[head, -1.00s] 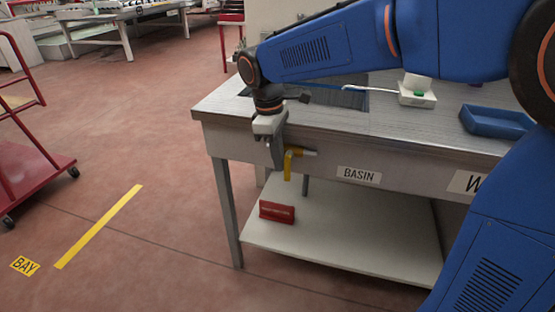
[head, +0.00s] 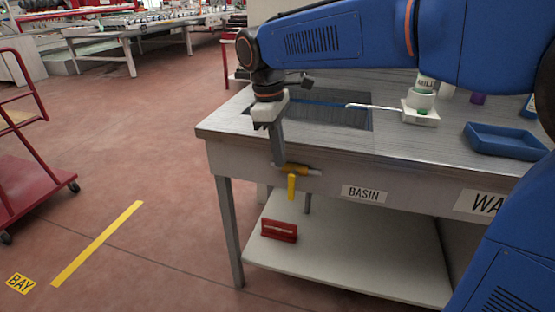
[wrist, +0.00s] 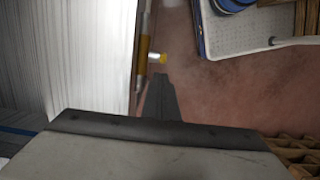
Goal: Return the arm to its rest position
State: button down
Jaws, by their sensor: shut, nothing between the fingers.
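My gripper (head: 278,160) hangs from the arm at the front left corner of the bench, with its fingers pointing down. It is shut and empty. A yellow valve handle (head: 291,186) hangs down from a short pipe on the bench's front face, just below and right of the fingertips. I cannot tell from the head view whether they touch. In the wrist view the dark shut fingers (wrist: 160,98) point at the floor, beside the bench edge, and a yellow-tipped fitting (wrist: 158,58) lies beyond them with a visible gap. My blue arm reaches across above the bench.
The bench (head: 225,125) carries a blue tray (head: 505,141), a white device (head: 420,116) and a dark basin (head: 345,116). A red box (head: 279,230) sits on the lower shelf (head: 350,262). A red cart (head: 40,190) stands left; open floor lies between.

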jog(key=s+d+f+m+t+y, duration=0.15)
jog(key=s+d+m, duration=0.55)
jog(key=d, duration=0.7)
jog(key=s+d+f+m+t, duration=0.2)
jog(key=s+d+f+m, duration=0.1)
jog(key=s, duration=0.4)
jog(key=s+d+f+m+t, duration=0.1)
jog(key=s+d+f+m, duration=0.2)
jog(key=s+d+f, duration=0.2)
jog(key=shift+s+d+f+m+t, duration=0.4)
jog(key=shift+s+d, duration=0.55)
jog(key=shift+d, duration=0.15)
